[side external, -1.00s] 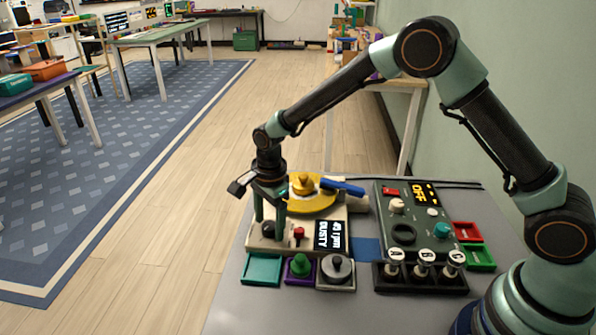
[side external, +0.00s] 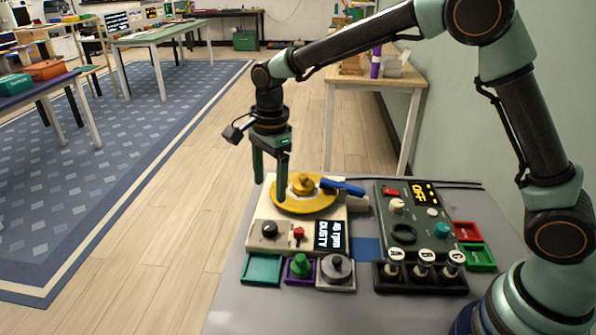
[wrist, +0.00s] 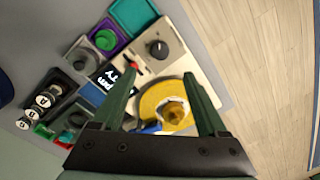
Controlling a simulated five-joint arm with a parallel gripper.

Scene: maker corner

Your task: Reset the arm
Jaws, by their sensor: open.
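My gripper (side external: 270,187) is open and empty, with its fingers pointing down above the left edge of a cream turntable unit (side external: 267,234). The unit carries a yellow disc (side external: 325,203) with a gold knob-shaped piece (side external: 303,184) at its middle and a blue arm (side external: 343,187) across the disc's right side. In the wrist view my fingers (wrist: 167,82) straddle the unit, with the yellow disc (wrist: 152,98) partly between them. A small display on the unit reads "45 rpm DUSTY" (side external: 331,236). A black knob (side external: 269,229) and a red switch (side external: 298,233) sit in front of the disc.
A dark green control box (side external: 430,232) with an "OFF" display stands right of the unit. In front are a teal tray (side external: 262,268), a purple tray with a green piece, a grey piece, and a rack (side external: 420,281) of plungers A, B, C. Red and green trays lie right.

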